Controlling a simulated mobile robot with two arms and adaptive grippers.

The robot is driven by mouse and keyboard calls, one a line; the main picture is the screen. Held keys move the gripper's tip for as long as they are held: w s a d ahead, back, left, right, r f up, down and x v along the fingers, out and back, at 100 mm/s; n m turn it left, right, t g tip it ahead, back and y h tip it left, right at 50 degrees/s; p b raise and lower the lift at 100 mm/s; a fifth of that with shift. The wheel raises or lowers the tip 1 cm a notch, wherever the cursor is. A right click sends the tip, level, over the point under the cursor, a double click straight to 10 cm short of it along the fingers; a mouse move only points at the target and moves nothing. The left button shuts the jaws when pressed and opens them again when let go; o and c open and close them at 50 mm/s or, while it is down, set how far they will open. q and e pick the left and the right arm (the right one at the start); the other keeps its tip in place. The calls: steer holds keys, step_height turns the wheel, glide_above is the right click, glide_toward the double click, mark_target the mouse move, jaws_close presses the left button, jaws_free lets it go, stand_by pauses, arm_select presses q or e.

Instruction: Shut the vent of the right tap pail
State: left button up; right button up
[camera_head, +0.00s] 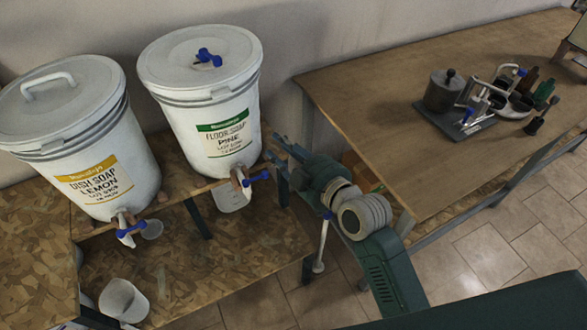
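The right tap pail (185,108) is a white drum with a green "Floor Soap Pine" label. Its lid (175,50) carries a blue vent (208,57) near the middle; I cannot tell from its shape whether it is open or shut. The pail's tap (241,182) has a blue lever low on the front. My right gripper (272,170) is beside the lower right of this pail, close to the tap, well below the lid. Its fingers look spread and nothing shows between them. My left gripper is not in view.
A left pail (98,175) labelled "Dish Soap Lemon" has a blue-levered tap (128,226). A wooden table (370,90) on the right holds a metal canister (444,90) and a tray (455,128).

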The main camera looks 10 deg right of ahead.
steer(key=shift+m+g+h, duration=0.3)
steer(key=shift+g+h, duration=0.1)
steer(key=shift+s+d+f, duration=0.1)
steer(key=shift+d+f, duration=0.1)
steer(key=shift+f, duration=0.6)
steer(key=shift+s+d+f, duration=0.15)
steer(key=shift+f, duration=0.65)
steer(key=shift+s+d+f, duration=0.1)
steer(key=shift+d+f, duration=0.1)
steer(key=shift+f, duration=0.6)
